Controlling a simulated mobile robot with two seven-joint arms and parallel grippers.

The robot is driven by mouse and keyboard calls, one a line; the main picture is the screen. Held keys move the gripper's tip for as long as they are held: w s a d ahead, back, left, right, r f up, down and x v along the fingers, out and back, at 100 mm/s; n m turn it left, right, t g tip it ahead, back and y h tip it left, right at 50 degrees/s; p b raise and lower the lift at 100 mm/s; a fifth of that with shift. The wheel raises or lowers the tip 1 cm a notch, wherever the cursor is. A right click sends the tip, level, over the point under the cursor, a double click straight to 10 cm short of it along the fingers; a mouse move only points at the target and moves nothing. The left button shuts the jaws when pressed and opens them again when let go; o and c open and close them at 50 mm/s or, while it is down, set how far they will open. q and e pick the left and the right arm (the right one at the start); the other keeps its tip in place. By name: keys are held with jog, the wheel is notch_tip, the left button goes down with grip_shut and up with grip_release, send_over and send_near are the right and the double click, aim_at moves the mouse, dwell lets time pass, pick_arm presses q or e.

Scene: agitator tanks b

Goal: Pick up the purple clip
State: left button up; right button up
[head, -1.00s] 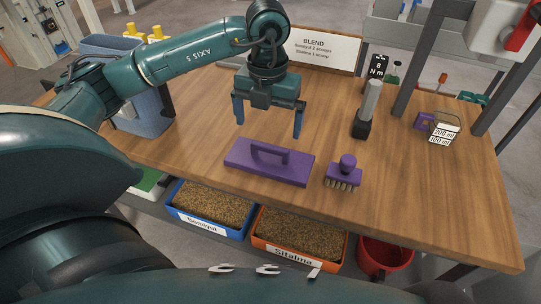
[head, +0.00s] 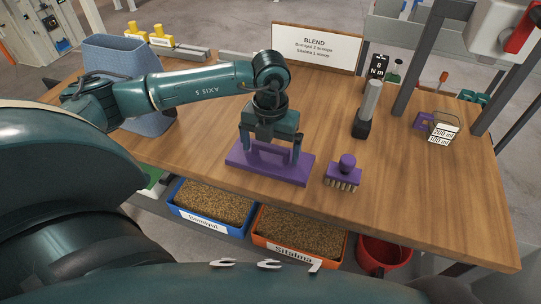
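A flat purple block with a raised handle (head: 270,168) lies on the wooden table, in front of my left gripper (head: 269,154). That gripper points down with its fingers spread, one on each side of the handle; I cannot tell whether they touch it. A small purple piece (head: 424,121) sits at the right beside the volume labels and may be the clip; its shape is too small to make out. A purple brush (head: 343,172) with a round knob stands right of the block. My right gripper is not in view.
A grey-and-black upright tool (head: 367,110) stands behind the brush. A blue bin (head: 112,62) is at the left. Trays of grain labelled Bomixyl (head: 209,205) and Sitalma (head: 300,235) sit below the front edge. The table's right front (head: 440,200) is clear.

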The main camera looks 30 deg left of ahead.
pick_arm(q)
jog(key=c, duration=0.8)
